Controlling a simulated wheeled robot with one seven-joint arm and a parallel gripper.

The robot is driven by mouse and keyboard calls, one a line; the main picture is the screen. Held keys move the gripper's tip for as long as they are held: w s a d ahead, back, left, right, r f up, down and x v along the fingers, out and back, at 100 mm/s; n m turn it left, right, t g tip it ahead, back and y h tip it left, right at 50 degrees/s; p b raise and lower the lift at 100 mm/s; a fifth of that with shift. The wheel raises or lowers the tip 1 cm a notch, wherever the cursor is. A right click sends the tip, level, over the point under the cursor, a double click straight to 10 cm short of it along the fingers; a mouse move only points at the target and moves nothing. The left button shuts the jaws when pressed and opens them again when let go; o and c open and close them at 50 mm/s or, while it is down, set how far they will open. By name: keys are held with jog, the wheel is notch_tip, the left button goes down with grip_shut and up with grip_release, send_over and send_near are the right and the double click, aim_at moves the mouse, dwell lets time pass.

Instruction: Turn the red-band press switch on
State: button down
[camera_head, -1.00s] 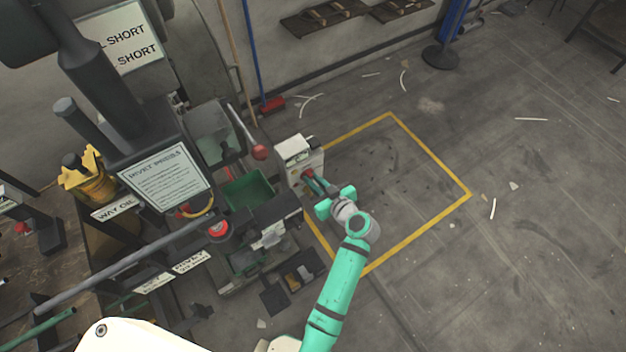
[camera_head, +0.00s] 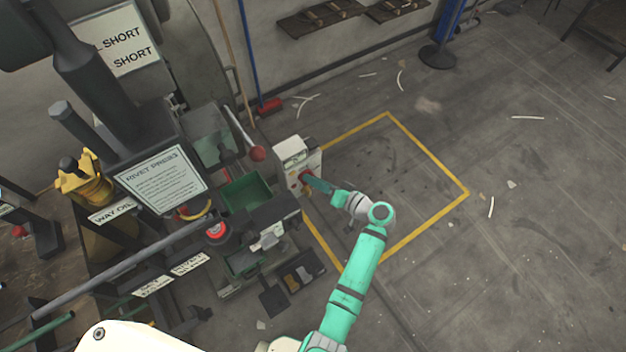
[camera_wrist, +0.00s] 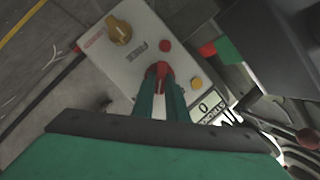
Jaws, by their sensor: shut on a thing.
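A pale switch box (camera_head: 296,154) stands at the right side of the rivet press. In the wrist view its face (camera_wrist: 133,62) shows a red switch handle (camera_wrist: 160,70) between my fingertips. My gripper (camera_wrist: 161,88) is shut on this red handle; it also shows in the head view (camera_head: 313,181), edge-on against the box. The fingers hide the lower part of the handle. I cannot make out a red band on the press.
The press has a sign (camera_head: 161,180), a red-knobbed lever (camera_head: 257,153), a green bin (camera_head: 246,192) and a red button (camera_head: 217,231). A yellow floor outline (camera_head: 430,155) lies right of the box, with mostly clear floor inside it.

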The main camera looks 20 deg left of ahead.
jog(key=m+y, duration=0.1)
jog(key=m, duration=0.2)
jog(key=f+m+y, duration=0.1)
jog(key=m+y, duration=0.1)
jog(key=m, duration=0.1)
jog(key=shift+w+d, duration=0.1)
jog(key=shift+d, duration=0.05)
jog(key=shift+m, duration=0.5)
jog(key=c, duration=1.8)
grip_release()
jog(key=shift+r, duration=0.1)
jog(key=shift+o, duration=0.2)
jog(key=shift+g, duration=0.4)
jog(key=v, duration=1.1)
jog(key=shift+f, duration=0.3)
